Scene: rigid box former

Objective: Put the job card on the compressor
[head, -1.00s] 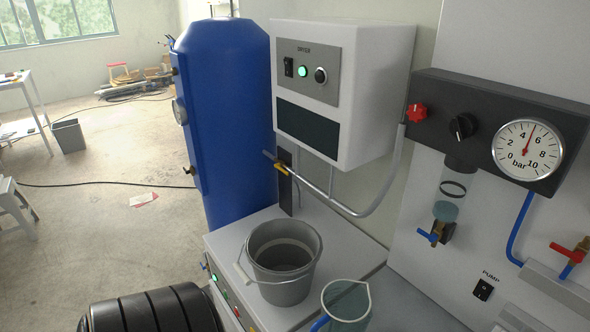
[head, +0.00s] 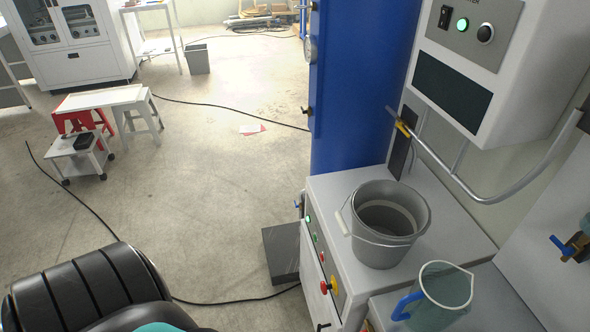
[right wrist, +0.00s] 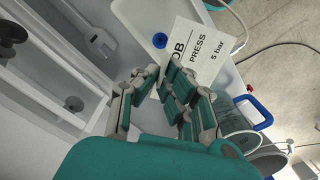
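The job card (right wrist: 198,58), white with black print reading PRESS and 5 bar, shows in the right wrist view just beyond my right gripper (right wrist: 164,82). The fingers overlap its near end; I cannot tell whether they grip it. My left gripper is in no view. No label marks the compressor. In the head view a grey cabinet (head: 335,205) with lit buttons on its front stands beside a tall blue tank (head: 355,85). A grey bucket (head: 385,225) stands on its top.
A clear jug (head: 445,290) with a blue handle stands right of the bucket; it also shows in the right wrist view (right wrist: 232,117). A wall unit (head: 480,60) hangs above the cabinet. A white low table (head: 100,98) stands left.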

